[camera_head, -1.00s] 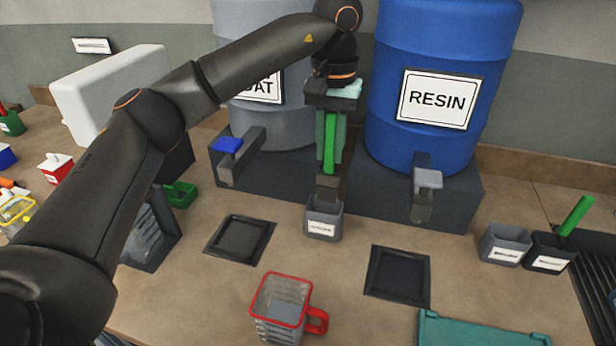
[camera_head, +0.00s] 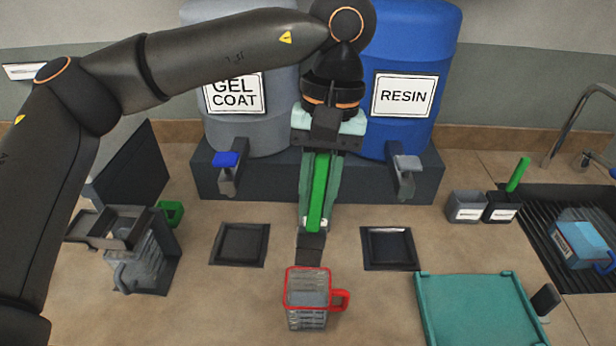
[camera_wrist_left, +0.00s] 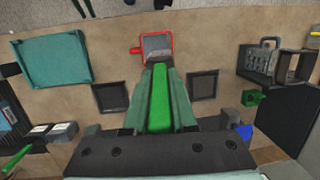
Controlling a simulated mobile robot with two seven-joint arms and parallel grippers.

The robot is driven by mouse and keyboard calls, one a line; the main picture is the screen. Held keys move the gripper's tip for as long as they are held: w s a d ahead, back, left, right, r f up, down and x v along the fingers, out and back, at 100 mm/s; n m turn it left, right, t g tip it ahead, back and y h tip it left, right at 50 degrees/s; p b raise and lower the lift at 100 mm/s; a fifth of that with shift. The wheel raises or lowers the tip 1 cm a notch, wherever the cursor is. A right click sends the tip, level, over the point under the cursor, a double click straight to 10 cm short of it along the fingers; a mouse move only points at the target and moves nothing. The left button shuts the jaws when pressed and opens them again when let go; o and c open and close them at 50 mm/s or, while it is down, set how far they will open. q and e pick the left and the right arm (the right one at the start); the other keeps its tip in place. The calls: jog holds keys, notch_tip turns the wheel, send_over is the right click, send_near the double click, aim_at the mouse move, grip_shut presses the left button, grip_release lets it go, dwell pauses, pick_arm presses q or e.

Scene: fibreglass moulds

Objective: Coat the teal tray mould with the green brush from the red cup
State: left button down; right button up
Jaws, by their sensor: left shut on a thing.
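My left gripper (camera_head: 318,222) is shut on the green brush (camera_head: 319,190), whose handle lies between the fingers. The brush's dark head (camera_head: 311,248) points down, just behind and above the red-rimmed clear cup (camera_head: 308,288), which has a red handle on its right. In the left wrist view the green handle (camera_wrist_left: 160,112) runs between the fingers toward the red cup (camera_wrist_left: 157,45). I cannot tell whether the head touches the cup. The teal tray mould (camera_head: 480,308) lies at the front right, and it also shows in the left wrist view (camera_wrist_left: 54,62). My right gripper is not in view.
Two dark square pads (camera_head: 240,244) and (camera_head: 389,248) flank the brush. The gel coat drum (camera_head: 240,125) and resin drum (camera_head: 415,50) stand behind with taps. Small grey and black holders (camera_head: 467,207) and a sink grate (camera_head: 545,225) are at right. A rack (camera_head: 145,250) is at left.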

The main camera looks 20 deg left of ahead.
pick_arm(q)
jog(key=shift+s, duration=0.25)
jog(key=b, duration=0.3)
send_near(315, 267)
jog(key=shift+w+f, duration=1.1)
jog(key=shift+f, duration=0.2)
jog(key=f+b, duration=0.2)
jog(key=f, duration=0.1)
jog(key=s+f+b, duration=0.1)
jog(key=f+b, duration=0.2)
jog(key=f, duration=0.1)
jog(key=s+a+f+b, duration=0.1)
jog(key=f+b, duration=0.2)
jog(key=shift+f, duration=0.3)
